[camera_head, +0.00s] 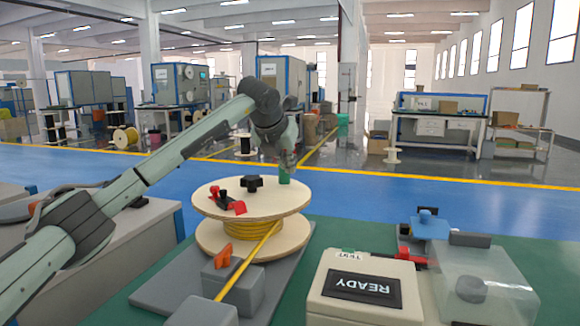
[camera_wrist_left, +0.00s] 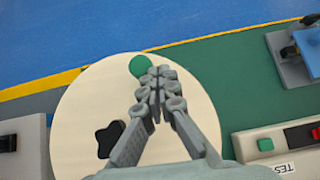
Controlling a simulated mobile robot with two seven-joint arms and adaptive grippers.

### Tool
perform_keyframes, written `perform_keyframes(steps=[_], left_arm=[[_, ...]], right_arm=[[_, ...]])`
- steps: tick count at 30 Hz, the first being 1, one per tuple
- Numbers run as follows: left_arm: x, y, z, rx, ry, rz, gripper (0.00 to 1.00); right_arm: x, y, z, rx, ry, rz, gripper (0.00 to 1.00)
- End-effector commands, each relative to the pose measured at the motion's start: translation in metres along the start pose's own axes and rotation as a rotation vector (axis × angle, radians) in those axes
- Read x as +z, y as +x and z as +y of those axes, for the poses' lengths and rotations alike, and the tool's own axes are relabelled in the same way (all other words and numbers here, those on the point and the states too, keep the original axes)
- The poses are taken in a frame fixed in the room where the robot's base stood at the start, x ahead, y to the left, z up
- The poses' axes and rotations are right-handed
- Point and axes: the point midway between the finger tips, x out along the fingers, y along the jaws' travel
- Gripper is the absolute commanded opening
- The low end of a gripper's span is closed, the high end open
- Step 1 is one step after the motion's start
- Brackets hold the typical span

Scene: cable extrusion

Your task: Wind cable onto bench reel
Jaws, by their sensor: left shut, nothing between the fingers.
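The bench reel (camera_head: 215,205) has two pale wooden flanges, with yellow cable (camera_head: 245,229) wound between them. Its pale top flange also fills the middle of the left wrist view (camera_wrist_left: 80,120). A black star knob (camera_head: 252,183) sits at its centre, and a red clip (camera_head: 228,202) lies near its front-left edge. A green crank knob (camera_head: 284,179) stands near the far right rim. My left gripper (camera_head: 289,164) points down right at this knob. In the left wrist view, its closed fingers (camera_wrist_left: 158,76) are beside the green knob (camera_wrist_left: 140,66), with nothing between them. My right gripper is not in view.
Yellow cable runs from the reel toward the front through a grey guide block (camera_head: 234,284) with an orange lever (camera_head: 222,256). A beige box (camera_head: 366,270) reads READY, upside down. A clear cover (camera_head: 480,284) and blue fixture (camera_head: 429,226) stand right. Green bench (camera_head: 340,238) shows between.

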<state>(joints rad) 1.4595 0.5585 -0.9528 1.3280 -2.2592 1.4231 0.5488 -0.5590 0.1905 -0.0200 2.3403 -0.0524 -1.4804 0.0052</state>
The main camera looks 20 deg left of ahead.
Motion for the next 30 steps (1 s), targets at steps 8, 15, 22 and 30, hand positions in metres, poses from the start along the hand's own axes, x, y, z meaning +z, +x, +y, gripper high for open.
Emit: perform_keyframes(steps=[8,15,22,30], left_arm=[[0.009,0.009,0.012,-0.001,-0.001,0.001,0.0],[0.013,0.013,0.018,0.0,0.0,0.001,0.0],[0.014,0.014,0.02,0.0,0.0,0.0,0.0],[0.014,0.014,0.02,-0.001,0.0,0.0,0.0]], right_arm=[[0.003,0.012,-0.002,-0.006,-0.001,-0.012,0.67],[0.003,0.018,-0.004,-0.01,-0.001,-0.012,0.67],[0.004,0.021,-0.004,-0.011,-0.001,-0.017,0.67],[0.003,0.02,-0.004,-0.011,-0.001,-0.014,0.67]])
